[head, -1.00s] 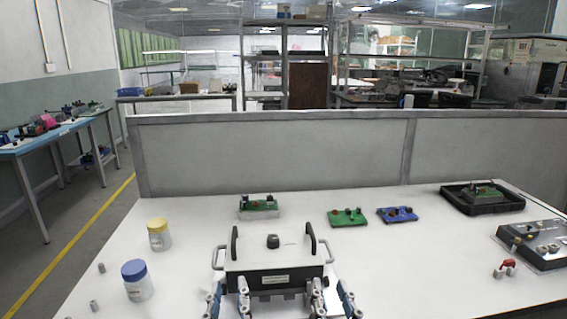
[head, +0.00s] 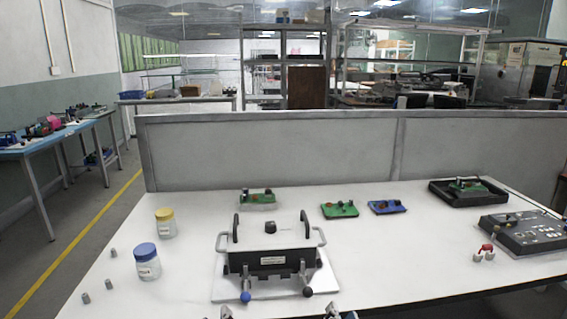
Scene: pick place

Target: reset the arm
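My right gripper (head: 338,312) shows only as a small part at the bottom edge, in front of the black-and-white box fixture. A small part of my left gripper (head: 226,313) shows at the same edge, further left. Both are cut off by the frame, so their opening is hidden. The fixture (head: 268,246) has two side handles and stands on a white base plate, with a blue knob (head: 246,297) and a dark knob (head: 307,292) at its front. Both grippers appear apart from it.
A yellow-lidded jar (head: 165,223) and a blue-lidded jar (head: 147,262) stand at left, near small grey pieces (head: 86,298). Green and blue boards (head: 387,207) lie behind. A black tray (head: 439,195) and a control panel (head: 523,234) are at right. A grey partition (head: 270,155) closes the back.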

